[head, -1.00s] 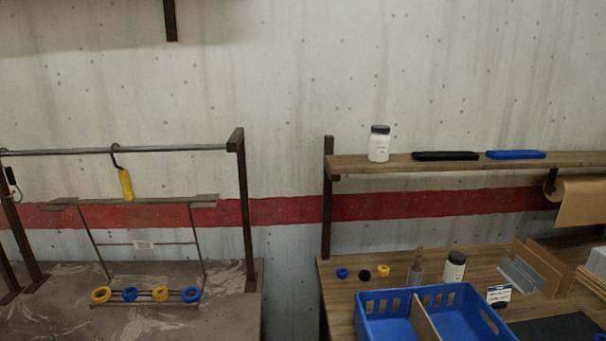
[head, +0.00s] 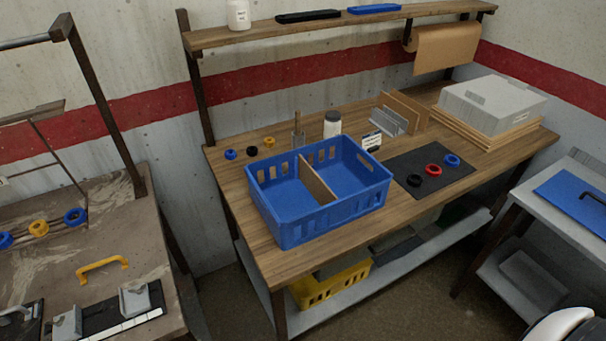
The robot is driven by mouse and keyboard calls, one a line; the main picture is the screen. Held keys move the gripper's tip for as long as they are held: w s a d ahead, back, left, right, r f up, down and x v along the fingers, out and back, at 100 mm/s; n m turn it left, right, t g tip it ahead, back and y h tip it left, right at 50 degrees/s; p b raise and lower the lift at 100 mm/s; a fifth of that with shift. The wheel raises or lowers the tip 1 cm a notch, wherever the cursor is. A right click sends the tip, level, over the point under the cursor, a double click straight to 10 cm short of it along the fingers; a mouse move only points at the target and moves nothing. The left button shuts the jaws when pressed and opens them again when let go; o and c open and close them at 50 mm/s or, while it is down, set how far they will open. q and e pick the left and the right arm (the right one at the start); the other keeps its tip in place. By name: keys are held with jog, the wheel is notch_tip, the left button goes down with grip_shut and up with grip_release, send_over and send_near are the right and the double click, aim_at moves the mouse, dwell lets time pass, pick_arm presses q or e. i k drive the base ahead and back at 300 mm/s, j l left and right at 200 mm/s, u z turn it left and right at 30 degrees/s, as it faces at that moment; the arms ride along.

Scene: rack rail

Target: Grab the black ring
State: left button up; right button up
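In the head view a black ring (head: 414,180) lies on the dark mat (head: 402,162) at the right part of the wooden bench, next to a red ring (head: 433,170) and a blue ring (head: 452,160). Another small black ring-like piece (head: 251,151) sits at the back left of the bench, between a blue one (head: 230,154) and a yellow one (head: 269,142). Neither of my grippers is in view.
A blue divided crate (head: 300,222) stands on the bench's front middle. A grey box (head: 492,104) sits back right. A marbled table (head: 60,262) is left; a grey side table (head: 545,205) is right.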

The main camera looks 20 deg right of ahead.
aim_at(419, 177)
jog(key=z, duration=1.55)
jog(key=i+l+u, duration=0.2)
jog(key=i+j, duration=0.05)
